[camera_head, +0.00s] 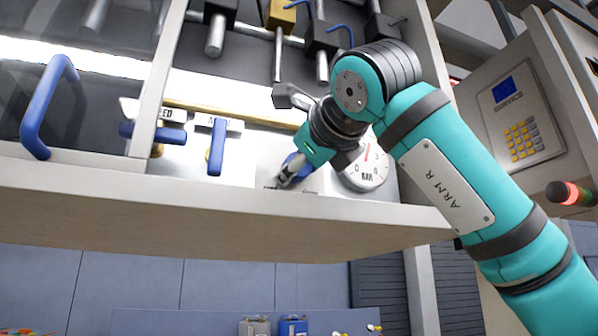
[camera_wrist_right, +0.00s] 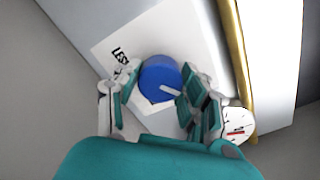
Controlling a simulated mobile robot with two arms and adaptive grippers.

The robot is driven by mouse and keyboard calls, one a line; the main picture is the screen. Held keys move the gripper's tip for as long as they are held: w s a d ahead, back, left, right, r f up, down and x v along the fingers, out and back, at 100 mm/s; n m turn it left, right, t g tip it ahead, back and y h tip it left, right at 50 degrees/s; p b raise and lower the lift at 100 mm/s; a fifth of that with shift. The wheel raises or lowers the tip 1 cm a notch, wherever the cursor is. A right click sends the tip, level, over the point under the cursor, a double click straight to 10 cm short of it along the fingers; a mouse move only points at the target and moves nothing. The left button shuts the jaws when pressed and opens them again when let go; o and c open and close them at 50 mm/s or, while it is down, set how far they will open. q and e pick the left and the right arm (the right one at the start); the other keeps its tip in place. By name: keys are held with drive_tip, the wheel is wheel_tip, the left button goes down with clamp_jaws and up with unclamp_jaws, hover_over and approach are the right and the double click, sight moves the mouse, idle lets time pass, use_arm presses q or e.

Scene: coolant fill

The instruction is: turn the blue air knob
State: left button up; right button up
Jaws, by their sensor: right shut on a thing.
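The blue air knob (camera_head: 291,162) sits on the pale panel inside the cabinet and is partly hidden by my right gripper (camera_head: 288,176) in the head view. In the right wrist view the round knob (camera_wrist_right: 160,78) shows a short white pointer line and lies between the two fingers of the right gripper (camera_wrist_right: 155,98). The fingers are shut on the knob, one on each side. A white label plate with partly hidden lettering is behind the knob. My left gripper is not in view.
A round gauge (camera_head: 364,168) is just right of the knob. Blue lever handles (camera_head: 217,147) and a brass pipe (camera_head: 240,115) are to its left and above. A cabinet ledge (camera_head: 200,194) runs below. A keypad panel (camera_head: 520,110) stands at right.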

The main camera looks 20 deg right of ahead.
drive_tip(key=m+b, duration=0.1)
drive_tip(key=m, duration=0.3)
drive_tip(key=shift+f+m, duration=0.15)
drive_tip(key=shift+m, duration=0.15)
drive_tip(key=shift+m+b, duration=0.8)
drive_tip(key=shift+m, duration=1.5)
drive_tip(key=o, duration=1.2)
drive_tip(key=shift+s, duration=0.2)
drive_tip(key=s, duration=1.1)
drive_tip(key=shift+s+d, duration=0.2)
drive_tip(key=shift+s, duration=0.05)
